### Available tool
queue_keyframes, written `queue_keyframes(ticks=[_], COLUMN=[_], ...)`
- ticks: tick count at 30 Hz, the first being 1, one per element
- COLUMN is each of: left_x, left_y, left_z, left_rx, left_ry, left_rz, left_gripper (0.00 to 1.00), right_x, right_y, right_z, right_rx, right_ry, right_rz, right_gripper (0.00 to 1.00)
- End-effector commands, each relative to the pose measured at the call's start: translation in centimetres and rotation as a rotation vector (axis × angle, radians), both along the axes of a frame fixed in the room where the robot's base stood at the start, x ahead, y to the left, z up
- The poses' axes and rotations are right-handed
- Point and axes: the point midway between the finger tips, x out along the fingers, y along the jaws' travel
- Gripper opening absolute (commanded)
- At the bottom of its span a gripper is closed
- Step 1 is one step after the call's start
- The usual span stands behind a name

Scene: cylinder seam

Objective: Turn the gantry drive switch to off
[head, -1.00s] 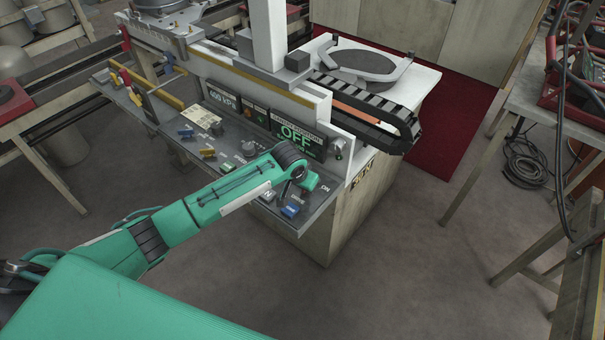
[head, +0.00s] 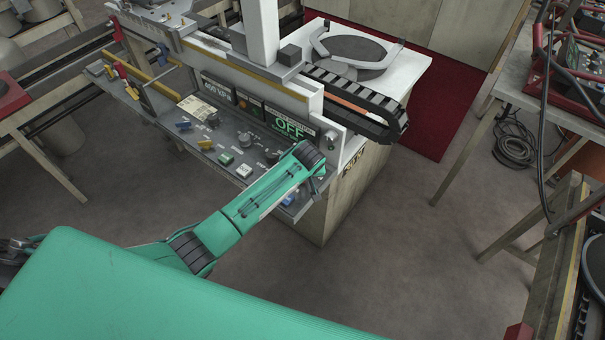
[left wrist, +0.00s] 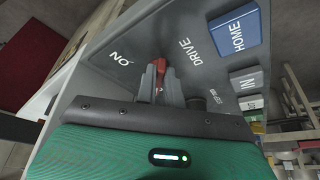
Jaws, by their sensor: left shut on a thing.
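The control panel's sloping face (head: 225,146) runs along the front of the white machine. In the left wrist view, a red switch handle (left wrist: 160,66) sits on the panel between the labels ON and DRIVE. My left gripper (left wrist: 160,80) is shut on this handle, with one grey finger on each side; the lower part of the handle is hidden. In the head view the left gripper is mostly hidden behind my green forearm at the panel's right end. The machine's display (head: 288,127) reads OFF in green letters. My right gripper is not in view.
A black cable chain (head: 355,103) lies above the panel's right end. A work table (head: 548,104) stands at the right, with open floor between.

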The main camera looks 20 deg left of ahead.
Motion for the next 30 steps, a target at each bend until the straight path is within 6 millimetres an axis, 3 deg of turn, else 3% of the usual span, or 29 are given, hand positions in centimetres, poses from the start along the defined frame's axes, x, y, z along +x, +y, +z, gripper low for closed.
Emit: queue_keyframes(ticks=[15,16,19,30], left_x=[0.14,0.14,0.12,-0.02], left_y=[0.02,0.02,0.01,-0.12], left_z=[0.12,0.13,0.11,0.35], left_rx=[0.0,0.0,0.0,-0.001], left_ry=[-0.003,-0.003,-0.003,-0.003], left_rz=[0.019,0.019,0.019,0.018], left_gripper=[0.0,0.13,0.31,0.31], right_x=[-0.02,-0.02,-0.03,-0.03], right_y=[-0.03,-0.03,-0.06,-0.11], right_z=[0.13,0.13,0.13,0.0], right_rx=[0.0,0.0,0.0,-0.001], right_ry=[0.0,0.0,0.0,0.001], right_rz=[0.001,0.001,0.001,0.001], right_gripper=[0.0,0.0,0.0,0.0])
